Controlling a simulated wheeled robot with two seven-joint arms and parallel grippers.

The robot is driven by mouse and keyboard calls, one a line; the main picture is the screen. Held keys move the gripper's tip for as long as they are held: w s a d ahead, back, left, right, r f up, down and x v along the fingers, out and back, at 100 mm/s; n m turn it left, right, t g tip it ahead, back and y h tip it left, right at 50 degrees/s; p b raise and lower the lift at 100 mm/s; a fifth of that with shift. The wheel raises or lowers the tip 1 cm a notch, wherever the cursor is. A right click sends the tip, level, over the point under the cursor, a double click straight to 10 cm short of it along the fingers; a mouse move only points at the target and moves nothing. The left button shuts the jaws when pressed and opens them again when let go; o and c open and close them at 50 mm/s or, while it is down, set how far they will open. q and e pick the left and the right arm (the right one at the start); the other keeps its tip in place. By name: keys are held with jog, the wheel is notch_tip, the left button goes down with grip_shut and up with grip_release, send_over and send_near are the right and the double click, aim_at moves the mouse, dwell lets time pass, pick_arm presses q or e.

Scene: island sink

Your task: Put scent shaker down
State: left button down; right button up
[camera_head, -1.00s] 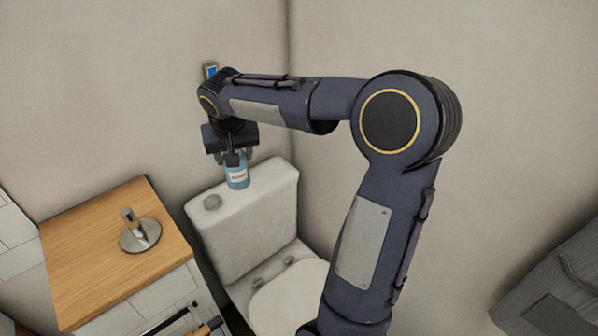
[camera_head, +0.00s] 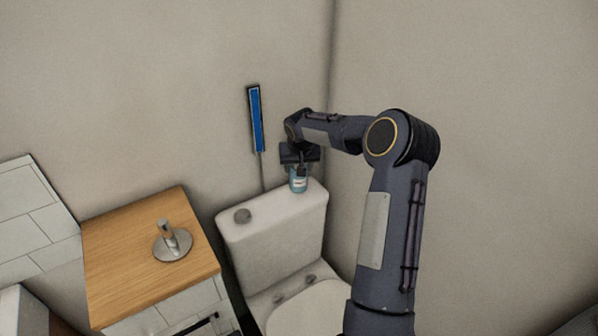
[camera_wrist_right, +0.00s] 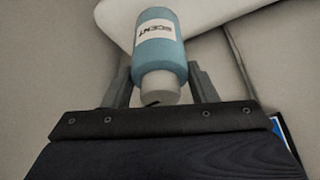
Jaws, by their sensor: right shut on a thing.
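The scent shaker (camera_head: 298,184) is a small teal bottle with a white label. My right gripper (camera_head: 300,168) points down and is shut on its upper part. The shaker is upright at the back right of the white toilet tank lid (camera_head: 272,215). I cannot tell whether its base touches the lid. In the right wrist view the shaker (camera_wrist_right: 158,42) shows its "SCENT" label and grey cap between the two fingers, with the white lid (camera_wrist_right: 225,14) beyond it. My left gripper is not in view.
A wooden-topped cabinet (camera_head: 125,250) with a metal holder (camera_head: 172,242) stands left of the toilet. A blue panel (camera_head: 255,120) is on the back wall. The wall corner is close to my right gripper.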

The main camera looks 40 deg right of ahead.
jog(key=shift+w+d+f, duration=0.25)
jog(key=shift+f, duration=0.15)
jog(key=shift+w+d+f, duration=0.2)
jog(key=shift+f, duration=1.6)
jog(key=shift+f, duration=0.1)
jog(key=shift+f, duration=0.15)
jog(key=o, duration=1.1)
jog(key=shift+c, duration=0.2)
